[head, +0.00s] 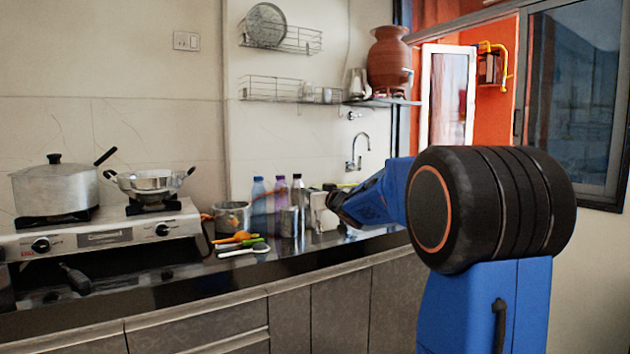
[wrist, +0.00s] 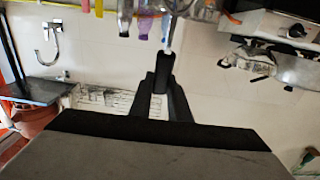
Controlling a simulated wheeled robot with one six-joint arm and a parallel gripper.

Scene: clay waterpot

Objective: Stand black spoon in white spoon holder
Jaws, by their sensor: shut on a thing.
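My gripper (head: 340,203) reaches over the counter from the right, its fingers partly hidden by my own arm in the head view. In the wrist view my gripper (wrist: 164,88) is shut on a short dark piece, which looks like the black spoon (wrist: 164,66). Most of the spoon is hidden or too small to make out. A pale upright container, likely the white spoon holder (head: 320,211), stands just left of my gripper in the head view. I cannot tell whether the spoon touches it.
Several bottles (head: 279,200) and a steel pot (head: 232,216) stand left of the pale container. Orange, green and white utensils (head: 243,243) lie near the counter's front. A stove (head: 105,235) is at left. A tap (head: 357,152) rises behind my gripper.

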